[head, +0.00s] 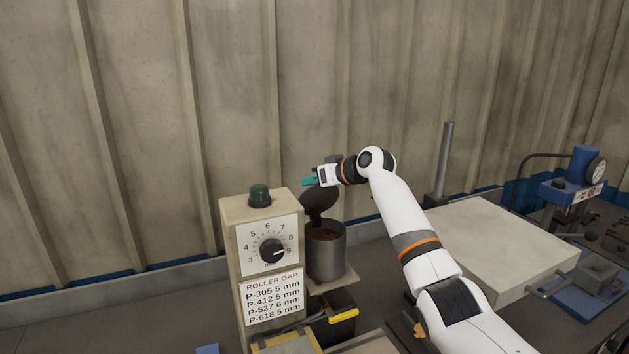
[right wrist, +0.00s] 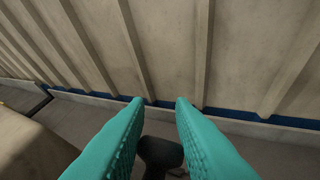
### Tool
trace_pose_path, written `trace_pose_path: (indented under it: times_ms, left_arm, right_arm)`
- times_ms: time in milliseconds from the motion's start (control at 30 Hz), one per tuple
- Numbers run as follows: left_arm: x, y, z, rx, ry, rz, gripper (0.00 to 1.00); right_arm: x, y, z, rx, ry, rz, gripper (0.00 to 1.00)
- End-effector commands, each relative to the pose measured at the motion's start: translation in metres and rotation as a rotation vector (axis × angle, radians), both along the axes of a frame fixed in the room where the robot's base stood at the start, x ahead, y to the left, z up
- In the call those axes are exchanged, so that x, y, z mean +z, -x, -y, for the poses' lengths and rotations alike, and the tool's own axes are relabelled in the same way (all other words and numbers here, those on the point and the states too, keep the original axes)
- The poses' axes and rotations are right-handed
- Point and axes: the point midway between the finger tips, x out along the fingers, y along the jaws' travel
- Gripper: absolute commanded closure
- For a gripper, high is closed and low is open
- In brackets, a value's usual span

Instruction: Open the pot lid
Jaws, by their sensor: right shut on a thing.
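The grey metal pot (head: 326,262) stands on a small shelf right of the beige control box, its mouth open with brown contents (head: 325,235) showing. The dark round pot lid (head: 319,202) is tilted up above the pot's back rim. My right gripper (head: 308,181) is at the top of the raised lid, its teal fingers shut on it; the exact contact is hard to see. In the right wrist view, a dark part of the lid (right wrist: 160,153) shows below and between the fingertips (right wrist: 159,102). My left gripper is not in view.
The beige control box (head: 232,235) with a dial (head: 272,250) and green button (head: 259,194) stands close left of the pot. A black and yellow box (head: 333,320) sits below. A pale flat-topped block (head: 505,245) and blue gauge press (head: 572,185) are at right.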

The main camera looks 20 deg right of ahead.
Motion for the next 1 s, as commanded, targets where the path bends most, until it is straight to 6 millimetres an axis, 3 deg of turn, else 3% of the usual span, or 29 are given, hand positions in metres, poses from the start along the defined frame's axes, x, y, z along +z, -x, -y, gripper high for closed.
trace_pose_path:
  times_ms: [33, 367, 400, 500, 767, 1000]
  left_arm:
    - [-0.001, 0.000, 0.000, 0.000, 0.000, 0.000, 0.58]
    - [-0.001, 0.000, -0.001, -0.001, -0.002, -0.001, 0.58]
    - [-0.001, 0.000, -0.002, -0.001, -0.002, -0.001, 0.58]
    - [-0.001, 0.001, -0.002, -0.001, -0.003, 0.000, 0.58]
    - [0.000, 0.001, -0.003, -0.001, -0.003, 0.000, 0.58]
    - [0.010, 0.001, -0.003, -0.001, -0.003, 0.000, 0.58]
  right_arm:
    - [-0.017, 0.002, -0.001, 0.004, 0.008, -0.033, 1.00]
    - [-0.017, 0.002, -0.001, 0.004, 0.008, -0.033, 1.00]
    - [-0.016, 0.002, -0.001, 0.004, 0.008, -0.033, 0.73]
    - [-0.015, 0.001, 0.000, 0.003, 0.007, -0.029, 0.57]
    - [-0.014, 0.001, 0.000, 0.003, 0.007, -0.029, 0.57]
    - [0.001, 0.006, 0.005, 0.002, 0.005, -0.025, 0.57]
